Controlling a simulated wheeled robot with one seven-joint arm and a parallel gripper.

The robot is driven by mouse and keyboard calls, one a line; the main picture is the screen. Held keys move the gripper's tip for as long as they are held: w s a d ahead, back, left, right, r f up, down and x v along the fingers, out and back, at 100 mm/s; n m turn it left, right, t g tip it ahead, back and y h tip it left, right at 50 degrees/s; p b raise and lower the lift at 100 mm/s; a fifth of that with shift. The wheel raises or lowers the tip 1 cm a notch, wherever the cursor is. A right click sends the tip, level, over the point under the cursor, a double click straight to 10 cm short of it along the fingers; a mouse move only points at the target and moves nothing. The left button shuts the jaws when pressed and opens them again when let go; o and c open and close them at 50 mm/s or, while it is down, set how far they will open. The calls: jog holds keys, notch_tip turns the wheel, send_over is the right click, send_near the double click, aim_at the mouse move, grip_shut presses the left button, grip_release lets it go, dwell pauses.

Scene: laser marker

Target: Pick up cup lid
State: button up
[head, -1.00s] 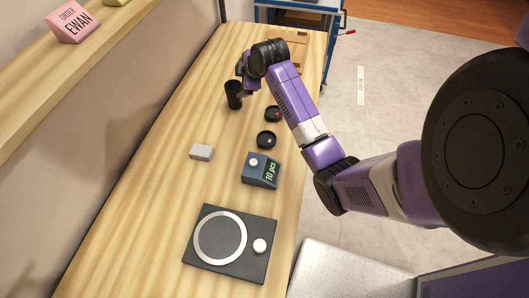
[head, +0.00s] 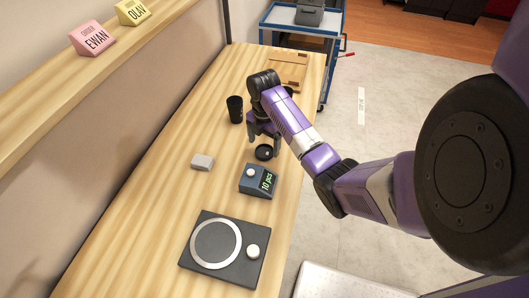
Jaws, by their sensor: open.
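The second round black lid, with a red spot, is hidden behind my gripper and wrist. A black cup (head: 235,110) stands upright to the left of my gripper, apart from it.
A blue-grey counter box (head: 257,181) reading "10 pcs" stands near the lid. A small grey block (head: 202,162) lies to the left. A black plate device (head: 196,263) with a ring is at the near end. A wooden tray (head: 291,68) is at the far end.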

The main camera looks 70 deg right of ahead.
aim_at(264, 153)
jog(key=shift+f, duration=1.6)
jog(key=c, duration=1.4)
jog(key=shift+r, duration=0.15)
